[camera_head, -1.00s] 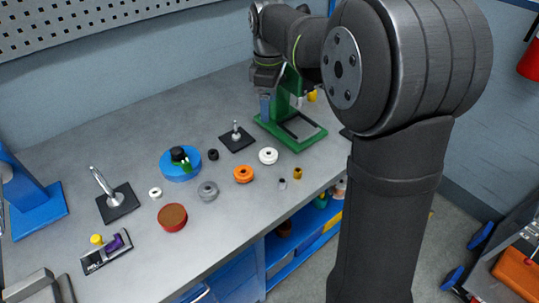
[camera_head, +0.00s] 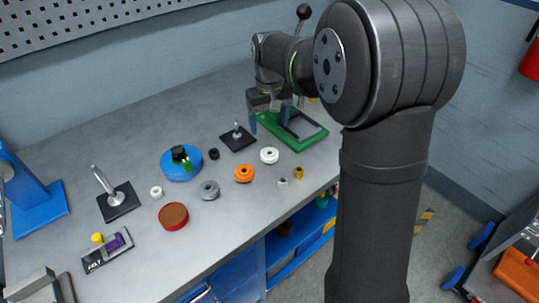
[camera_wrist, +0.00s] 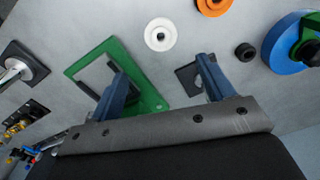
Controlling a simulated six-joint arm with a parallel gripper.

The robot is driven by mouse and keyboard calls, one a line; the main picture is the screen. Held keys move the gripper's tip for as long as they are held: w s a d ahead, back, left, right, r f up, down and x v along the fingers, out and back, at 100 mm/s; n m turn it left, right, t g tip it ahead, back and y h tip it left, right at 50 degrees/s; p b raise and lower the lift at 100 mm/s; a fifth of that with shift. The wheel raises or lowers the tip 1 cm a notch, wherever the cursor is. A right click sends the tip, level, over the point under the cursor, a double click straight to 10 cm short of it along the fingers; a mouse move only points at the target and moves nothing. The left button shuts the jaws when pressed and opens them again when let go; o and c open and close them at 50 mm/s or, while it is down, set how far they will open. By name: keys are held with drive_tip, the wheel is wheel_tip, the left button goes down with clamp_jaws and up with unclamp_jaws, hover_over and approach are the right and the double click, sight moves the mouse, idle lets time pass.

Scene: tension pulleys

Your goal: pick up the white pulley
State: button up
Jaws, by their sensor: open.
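The white pulley (camera_head: 269,156) is a round white disc with a centre hole. It lies flat on the grey bench, right of the orange pulley (camera_head: 244,174) and beside the green frame (camera_head: 318,137). In the wrist view the white pulley (camera_wrist: 160,34) shows whole, beyond and between my fingertips. My gripper (camera_head: 270,120) is open and empty, its blue-grey fingers pointing down behind the pulley and apart from it. Both fingers of my gripper (camera_wrist: 161,62) show in the wrist view. A smaller white ring (camera_head: 156,192) lies farther left.
A black plate with an upright peg (camera_head: 237,138) stands close left of my gripper. A blue round base (camera_head: 180,165), a grey pulley (camera_head: 208,190), a red round dish (camera_head: 173,216) and small parts lie around. Bare bench lies in front of the white pulley.

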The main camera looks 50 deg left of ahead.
hover_over(269, 150)
wheel_tip(269, 150, down, 6)
drive_tip(key=shift+d+r, duration=0.15)
drive_tip(key=f, duration=0.5)
drive_tip(key=shift+s+d, duration=0.25)
drive_tip(key=shift+c, duration=0.2)
drive_tip(key=c, duration=1)
